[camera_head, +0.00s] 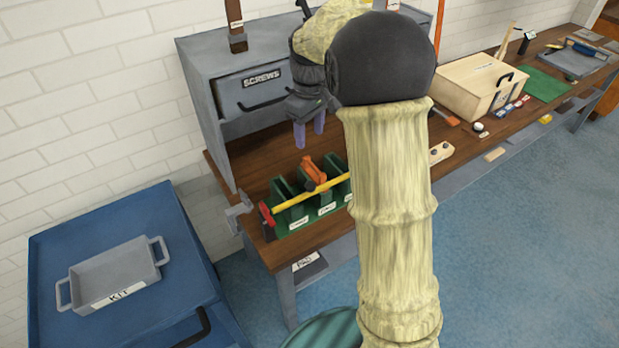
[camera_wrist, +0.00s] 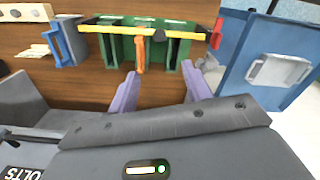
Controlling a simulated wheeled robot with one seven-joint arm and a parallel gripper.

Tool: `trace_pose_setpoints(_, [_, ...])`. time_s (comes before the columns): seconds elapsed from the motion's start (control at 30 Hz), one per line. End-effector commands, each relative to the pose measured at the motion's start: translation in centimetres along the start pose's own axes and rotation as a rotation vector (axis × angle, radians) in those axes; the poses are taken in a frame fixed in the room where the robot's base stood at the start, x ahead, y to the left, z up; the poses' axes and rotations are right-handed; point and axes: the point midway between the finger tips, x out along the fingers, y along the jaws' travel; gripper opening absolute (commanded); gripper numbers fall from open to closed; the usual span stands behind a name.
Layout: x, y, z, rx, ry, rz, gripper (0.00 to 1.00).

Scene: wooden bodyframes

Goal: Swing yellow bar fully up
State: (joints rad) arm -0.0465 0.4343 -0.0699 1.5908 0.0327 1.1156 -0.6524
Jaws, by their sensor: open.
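The yellow bar (camera_head: 295,200) runs low along the front of a green divided rack (camera_head: 282,188) on the bench. In the wrist view the bar (camera_wrist: 120,30) crosses the far side of the rack, with a dark knob near its middle. A red end piece (camera_head: 267,214) sits at its left end in the head view. An orange tool (camera_head: 313,171) stands in the rack's middle. My gripper (camera_head: 309,130) is open and empty, above and behind the rack, apart from the bar. In the head view my arm hides the bar's right end.
A grey cabinet with a SCREWS drawer (camera_head: 250,87) stands behind the rack. A grey clamp (camera_head: 238,212) is at the bench's left edge. A blue cabinet with a grey KIT tray (camera_head: 115,275) stands at left. A wooden box (camera_head: 470,85) is farther right.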

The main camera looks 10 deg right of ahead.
Motion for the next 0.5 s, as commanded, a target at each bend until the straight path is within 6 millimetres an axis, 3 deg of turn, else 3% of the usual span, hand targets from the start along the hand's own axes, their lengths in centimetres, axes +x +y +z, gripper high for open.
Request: trace_pose_setpoints(0.5, [0.62, 0.09, -0.14, -0.009, -0.004, -0.003, 0.49])
